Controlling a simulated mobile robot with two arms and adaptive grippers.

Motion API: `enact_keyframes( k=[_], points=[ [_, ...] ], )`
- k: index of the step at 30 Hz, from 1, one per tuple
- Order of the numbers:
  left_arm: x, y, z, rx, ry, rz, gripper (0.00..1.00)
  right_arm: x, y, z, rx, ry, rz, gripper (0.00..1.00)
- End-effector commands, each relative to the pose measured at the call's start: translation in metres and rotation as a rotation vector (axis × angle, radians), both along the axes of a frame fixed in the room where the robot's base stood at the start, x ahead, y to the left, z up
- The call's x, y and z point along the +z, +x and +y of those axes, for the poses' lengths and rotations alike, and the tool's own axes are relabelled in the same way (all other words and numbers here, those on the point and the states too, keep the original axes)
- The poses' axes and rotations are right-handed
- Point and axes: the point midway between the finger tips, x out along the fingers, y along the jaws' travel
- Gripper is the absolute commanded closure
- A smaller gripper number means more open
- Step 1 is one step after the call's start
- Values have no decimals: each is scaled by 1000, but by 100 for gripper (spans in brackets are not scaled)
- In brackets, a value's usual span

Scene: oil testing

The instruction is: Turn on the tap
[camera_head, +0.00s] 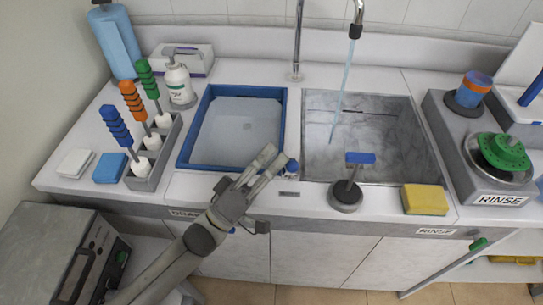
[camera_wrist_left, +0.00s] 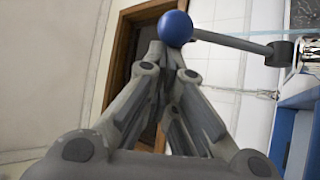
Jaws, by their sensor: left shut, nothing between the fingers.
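The chrome tap spout (camera_head: 357,18) hangs over the grey sink (camera_head: 400,140). A thin pale-blue stream of water (camera_head: 344,90) falls from it into the basin. My right gripper is out of view.
A blue-rimmed tray (camera_head: 182,155) is left of the sink. A stand with a blue-topped lever (camera_head: 361,158) and a yellow sponge (camera_head: 425,199) are at the sink's front edge. A grey rack (camera_head: 142,183) of coloured-handled brushes stands at the left.

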Motion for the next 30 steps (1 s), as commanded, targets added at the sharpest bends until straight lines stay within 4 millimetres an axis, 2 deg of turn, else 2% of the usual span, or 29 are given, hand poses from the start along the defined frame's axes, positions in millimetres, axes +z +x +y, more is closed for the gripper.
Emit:
enact_keyframes(
  k=[5, 18, 24, 30],
  points=[
    [-12, -11, 11, 0, 3, 6, 100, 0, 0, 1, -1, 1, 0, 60],
    [-58, -60, 64, 0, 3, 3, 100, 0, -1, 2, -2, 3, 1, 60],
    [-66, -68, 73, 1, 1, 2, 100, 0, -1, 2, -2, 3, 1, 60],
    [-66, -69, 73, 0, 0, 1, 100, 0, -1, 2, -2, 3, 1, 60]
  ],
)
